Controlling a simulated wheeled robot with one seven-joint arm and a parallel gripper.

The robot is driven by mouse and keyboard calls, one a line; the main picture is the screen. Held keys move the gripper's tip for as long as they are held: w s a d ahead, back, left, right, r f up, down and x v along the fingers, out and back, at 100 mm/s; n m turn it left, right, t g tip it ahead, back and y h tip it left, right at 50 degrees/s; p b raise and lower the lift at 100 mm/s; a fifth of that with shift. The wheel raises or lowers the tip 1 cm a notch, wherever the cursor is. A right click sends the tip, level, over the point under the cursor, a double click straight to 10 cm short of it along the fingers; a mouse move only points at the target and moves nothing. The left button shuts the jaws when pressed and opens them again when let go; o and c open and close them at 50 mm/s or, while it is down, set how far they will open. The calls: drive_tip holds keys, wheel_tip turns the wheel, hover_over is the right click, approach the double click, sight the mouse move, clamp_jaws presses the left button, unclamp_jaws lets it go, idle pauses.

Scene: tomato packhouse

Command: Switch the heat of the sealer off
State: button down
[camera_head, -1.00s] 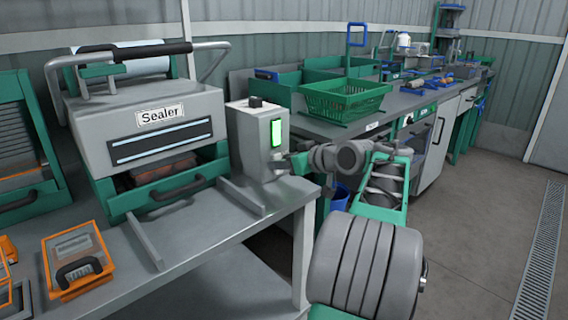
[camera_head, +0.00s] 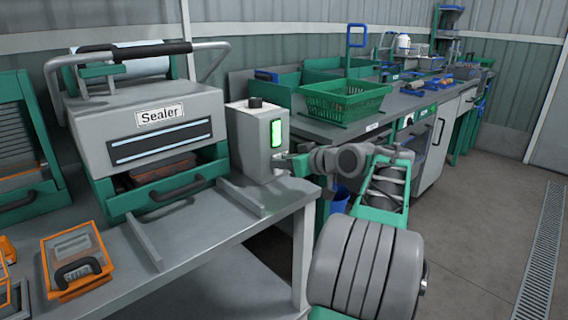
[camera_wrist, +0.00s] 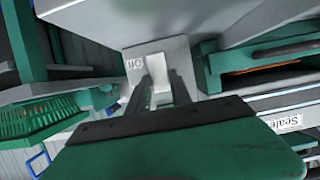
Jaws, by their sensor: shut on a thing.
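The sealer (camera_head: 150,115) stands on the bench at the left of the head view, its label readable and its slot dark with a light edge. A pale control box (camera_head: 262,145) with a lit green window (camera_head: 276,133) and a black knob on top stands at its right. My gripper (camera_head: 287,160) is at the front right face of this box, below the green window. In the wrist view my gripper (camera_wrist: 160,92) has its fingers against the box face, beside a small marked label (camera_wrist: 134,65). It is shut on a small pale switch, mostly hidden by the fingers.
An orange-framed tray (camera_head: 78,262) lies on the sealer bench (camera_head: 215,235) at the front left. A green basket (camera_head: 345,100) sits on the bench behind my arm. The floor (camera_head: 475,210) at the right is clear.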

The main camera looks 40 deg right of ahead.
drive_tip(key=f+t+b, duration=0.1)
drive_tip(key=b, duration=0.2)
drive_tip(key=shift+s+f+t+b, duration=0.15)
drive_tip(key=shift+f+t+b, duration=0.15)
drive_tip(key=shift+f, duration=0.1)
drive_tip(key=shift+f+t+b, duration=0.1)
drive_tip(key=shift+t+b, duration=0.4)
drive_tip(key=shift+b, duration=0.35)
drive_tip(key=shift+s+t+b, duration=0.1)
drive_tip(key=shift+t+b, duration=0.4)
drive_tip(key=shift+b, duration=0.25)
drive_tip(key=shift+r, duration=0.4)
drive_tip(key=c, duration=1.2)
unclamp_jaws()
drive_tip(key=shift+o, duration=0.2)
